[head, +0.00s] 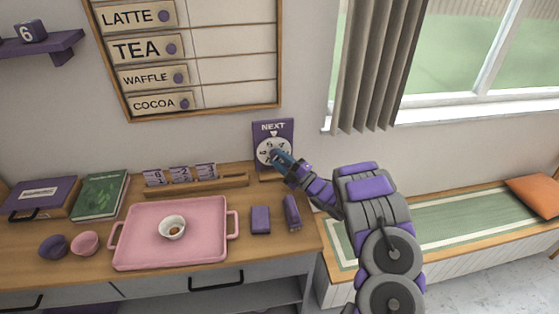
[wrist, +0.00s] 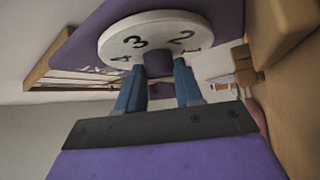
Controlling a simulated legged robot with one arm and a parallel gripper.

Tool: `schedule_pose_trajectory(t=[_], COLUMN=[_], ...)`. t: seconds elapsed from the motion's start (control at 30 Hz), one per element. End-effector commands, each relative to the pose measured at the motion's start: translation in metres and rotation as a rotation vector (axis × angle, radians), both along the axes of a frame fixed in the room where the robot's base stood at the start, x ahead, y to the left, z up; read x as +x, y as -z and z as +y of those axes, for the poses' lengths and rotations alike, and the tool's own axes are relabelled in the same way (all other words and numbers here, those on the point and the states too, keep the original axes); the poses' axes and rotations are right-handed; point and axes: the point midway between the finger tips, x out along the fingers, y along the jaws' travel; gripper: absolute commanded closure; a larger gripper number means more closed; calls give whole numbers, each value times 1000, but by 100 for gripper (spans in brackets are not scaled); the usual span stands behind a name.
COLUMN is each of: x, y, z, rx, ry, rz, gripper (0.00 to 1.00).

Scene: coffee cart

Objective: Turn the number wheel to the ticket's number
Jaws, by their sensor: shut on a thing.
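The number wheel (head: 265,152) is a white disc on a purple stand headed "NEXT" (head: 273,127), upright at the back right of the counter. In the wrist view the wheel (wrist: 155,37) shows the digits 2, 3 and 4 on its face. My gripper (head: 280,158) reaches the wheel from the right. Its blue fingers (wrist: 157,85) are shut on the purple knob (wrist: 157,72) at the wheel's middle. My fingers hide part of the wheel in the head view. Several ticket cards (head: 179,173) stand in a wooden rack (head: 197,187); their numbers are too small to read surely.
A pink tray (head: 125,240) holds a small white bowl (head: 172,227). Two purple blocks (head: 260,219) stand to its right. A green book (head: 99,196), a purple case (head: 40,197) and two small cups (head: 85,243) are at the left. A menu board (head: 235,98) hangs above.

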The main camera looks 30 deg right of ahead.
Motion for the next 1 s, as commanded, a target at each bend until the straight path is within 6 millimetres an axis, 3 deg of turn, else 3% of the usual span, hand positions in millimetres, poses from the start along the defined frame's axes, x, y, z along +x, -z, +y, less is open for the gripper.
schedule_pose_trajectory(t=[0.13, 0.17, 0.4, 0.77, 1.0], x=[-1, -1, -1, -7, -41], y=[6, 6, 3, 2, 14], z=[0, 0, 0, -2, -21], rx=[2, 2, 1, -1, 3], ry=[0, 0, 0, 1, 4], rz=[14, 14, 7, 2, 5], gripper=[95, 63, 40, 39, 39])
